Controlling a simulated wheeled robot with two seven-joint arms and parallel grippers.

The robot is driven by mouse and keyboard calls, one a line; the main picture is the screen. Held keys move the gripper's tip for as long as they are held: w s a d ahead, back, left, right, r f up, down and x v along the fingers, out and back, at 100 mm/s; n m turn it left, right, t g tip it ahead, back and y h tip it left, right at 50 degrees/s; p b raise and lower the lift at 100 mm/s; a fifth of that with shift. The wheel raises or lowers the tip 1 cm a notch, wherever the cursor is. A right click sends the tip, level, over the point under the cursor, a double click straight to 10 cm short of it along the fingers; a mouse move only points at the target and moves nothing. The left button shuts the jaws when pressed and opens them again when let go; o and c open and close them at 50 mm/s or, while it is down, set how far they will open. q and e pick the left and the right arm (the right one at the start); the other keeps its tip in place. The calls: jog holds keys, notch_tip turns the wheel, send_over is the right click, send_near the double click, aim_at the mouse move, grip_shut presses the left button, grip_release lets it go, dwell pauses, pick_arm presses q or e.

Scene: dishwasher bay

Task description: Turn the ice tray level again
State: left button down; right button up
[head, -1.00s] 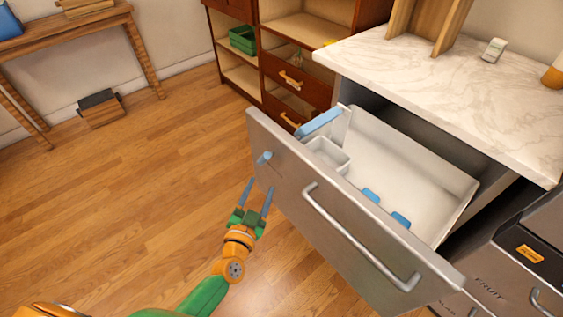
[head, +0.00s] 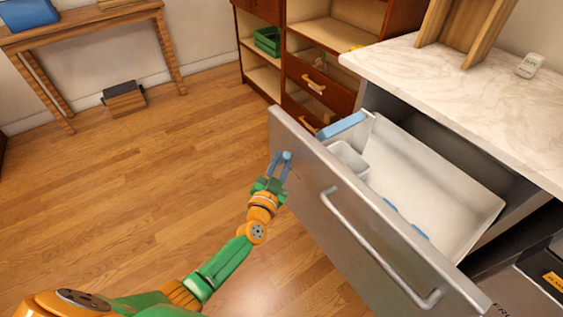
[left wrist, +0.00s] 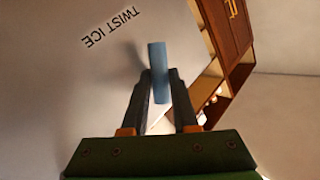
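The drawer (head: 370,220) is pulled out, with a steel front. A blue twist knob (head: 287,155) sticks out of the front's left part; in the left wrist view the knob (left wrist: 157,68) stands near "TWIST ICE" lettering. A light blue bar (head: 342,126), seemingly the ice tray, sits tilted at the drawer's back left corner, above a small white bin (head: 349,157). My left gripper (head: 281,161) is at the knob, its fingers apart on either side of it; I cannot tell if they touch it. My right gripper is out of view.
Blue pieces (head: 420,231) lie in the white drawer liner (head: 460,195). A bar handle (head: 375,250) crosses the drawer front. A marble counter (head: 450,100) stands behind, and a wooden cabinet (head: 318,85) beyond.

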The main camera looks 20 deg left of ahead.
pick_arm(q)
jog(key=shift+r+p, duration=0.2)
jog(key=shift+p, duration=0.35)
jog(key=n+g+h+b, duration=0.2)
jog(key=n+g+h, duration=0.1)
jog(key=n+g, duration=0.1)
jog(key=w+a+n+g+h+b, duration=0.1)
jog(key=n+g+h+b, duration=0.2)
jog(key=n+g+h, duration=0.1)
jog(key=a+n+g+h+b, duration=0.1)
jog(key=n+g+h+b, duration=0.2)
jog(key=n+g, duration=0.1)
jog(key=shift+w+n, duration=0.2)
jog(key=shift+n, duration=0.6)
dwell(0.6)
